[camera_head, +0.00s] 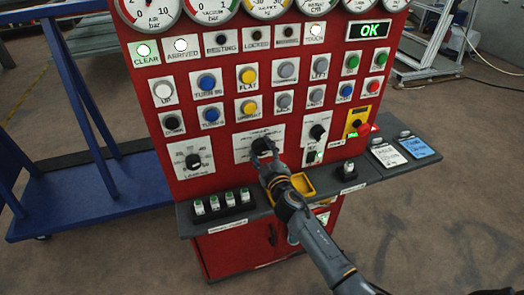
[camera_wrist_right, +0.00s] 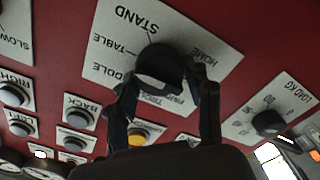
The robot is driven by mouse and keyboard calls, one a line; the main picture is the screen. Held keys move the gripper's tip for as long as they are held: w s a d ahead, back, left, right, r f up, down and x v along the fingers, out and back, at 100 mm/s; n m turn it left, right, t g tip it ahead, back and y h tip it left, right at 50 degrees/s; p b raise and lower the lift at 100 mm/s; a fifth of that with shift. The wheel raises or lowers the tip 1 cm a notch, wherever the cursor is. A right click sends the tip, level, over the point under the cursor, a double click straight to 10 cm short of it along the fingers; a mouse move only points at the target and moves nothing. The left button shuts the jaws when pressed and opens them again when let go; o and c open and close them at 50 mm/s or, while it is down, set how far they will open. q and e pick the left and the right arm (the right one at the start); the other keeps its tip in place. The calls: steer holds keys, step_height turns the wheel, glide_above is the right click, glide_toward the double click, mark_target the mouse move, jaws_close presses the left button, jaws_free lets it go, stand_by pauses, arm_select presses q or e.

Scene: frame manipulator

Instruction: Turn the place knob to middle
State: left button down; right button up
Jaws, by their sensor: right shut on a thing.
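The place knob (camera_head: 261,144) is a black rotary knob on a white label plate (camera_head: 243,155) in the middle of the red panel. In the right wrist view the knob (camera_wrist_right: 158,62) sits on its plate (camera_wrist_right: 110,45), with STAND, TABLE, HOME and a partly hidden label ending in DDLE around it. My right gripper (camera_head: 265,157) reaches the knob from below right. In the wrist view its fingers (camera_wrist_right: 160,85) are on either side of the knob, shut on it. Part of the knob and the lower labels are hidden by the fingers. I cannot tell which label the knob points to. My left gripper is not in view.
Another black knob (camera_head: 193,161) is to the left on the panel, and a smaller one (camera_head: 317,132) to the right. Rows of buttons are above. A grey shelf (camera_head: 275,207) below carries a yellow tray (camera_head: 303,184). A red emergency button (camera_head: 364,130) is at right.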

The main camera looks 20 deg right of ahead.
steer(key=n, duration=0.4)
steer(key=shift+f+b, duration=0.15)
steer(key=shift+b, duration=0.2)
steer(key=shift+n, duration=2.4)
steer(key=o, duration=1.2)
steer(key=shift+c, duration=0.2)
steer(key=shift+s, duration=0.1)
steer(key=s, duration=1.1)
steer(key=shift+s+d, duration=0.15)
steer(key=shift+s, duration=0.25)
